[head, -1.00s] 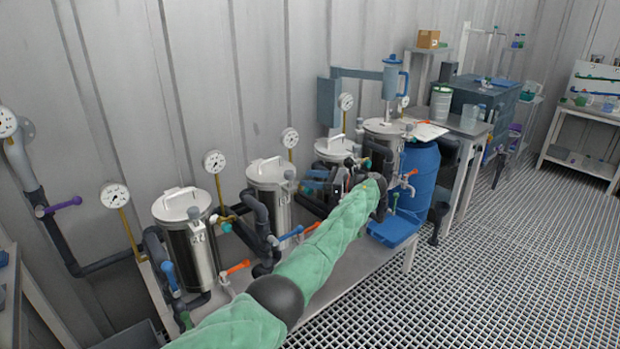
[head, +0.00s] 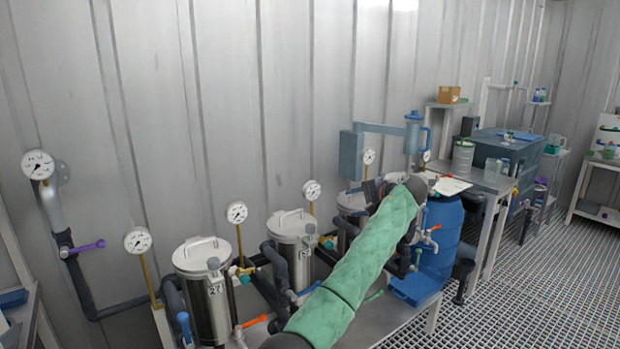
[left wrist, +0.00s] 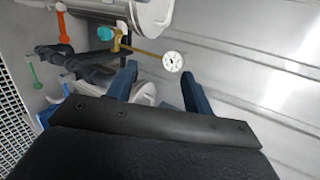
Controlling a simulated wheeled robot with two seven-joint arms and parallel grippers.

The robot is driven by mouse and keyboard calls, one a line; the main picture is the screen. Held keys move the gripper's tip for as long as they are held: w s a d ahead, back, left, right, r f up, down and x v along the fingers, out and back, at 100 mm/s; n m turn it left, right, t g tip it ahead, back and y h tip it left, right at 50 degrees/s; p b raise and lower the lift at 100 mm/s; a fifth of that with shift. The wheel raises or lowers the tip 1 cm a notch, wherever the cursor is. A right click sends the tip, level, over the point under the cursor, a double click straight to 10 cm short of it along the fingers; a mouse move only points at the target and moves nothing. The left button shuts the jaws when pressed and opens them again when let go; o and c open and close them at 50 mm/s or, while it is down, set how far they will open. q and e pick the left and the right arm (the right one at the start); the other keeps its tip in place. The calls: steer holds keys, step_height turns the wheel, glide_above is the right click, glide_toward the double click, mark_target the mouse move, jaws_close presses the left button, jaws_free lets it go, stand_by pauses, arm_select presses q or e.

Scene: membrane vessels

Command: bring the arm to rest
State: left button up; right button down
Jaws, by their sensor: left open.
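My left arm (head: 362,255), in a green quilted sleeve, reaches across the front of the vessel bench in the head view. Its left gripper (head: 373,190) is a small dark shape by the far vessels, partly hidden behind the sleeve. In the left wrist view two blue fingers (left wrist: 160,82) stand apart with nothing between them, so it is open and empty. A steel vessel (left wrist: 135,12) and a pressure gauge (left wrist: 173,61) lie beyond the fingers. My right gripper is not seen.
Steel lidded vessels (head: 205,288) with gauges, pipes and coloured valve handles line the bench by the wall. A blue barrel (head: 442,238) and a blue tray (head: 416,289) are close to the arm's far end. The grated floor (head: 520,300) at right is clear.

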arm_select(q)
steer(key=s+a+r+n+t+h, duration=0.1)
steer(key=s+a+r+n+h, duration=0.25)
steer(key=s+h, duration=0.35)
steer(key=s+a+f+n+h, duration=0.2)
steer(key=s+a+f, duration=0.35)
steer(key=s, duration=0.35)
steer(key=s+a+f+n+h, duration=0.1)
steer(key=s+a+f+h, duration=0.2)
steer(key=s+a+f, duration=0.35)
steer(key=s+a+f+g, duration=0.2)
steer(key=s+a+f, duration=0.2)
steer(key=s+f, duration=0.6)
steer(key=s+a+f+n+g+p, duration=0.1)
steer(key=s+a+f+g, duration=0.2)
steer(key=s+f, duration=0.8)
steer(key=s+a+f+g+y, duration=0.1)
steer(key=s+a+f, duration=0.4)
steer(key=s, duration=1.8)
step_height(320, 180, down, 6)
steer(key=shift+s+a+r+g, duration=0.2)
steer(key=shift+a+g, duration=0.05)
steer(key=shift+g, duration=0.65)
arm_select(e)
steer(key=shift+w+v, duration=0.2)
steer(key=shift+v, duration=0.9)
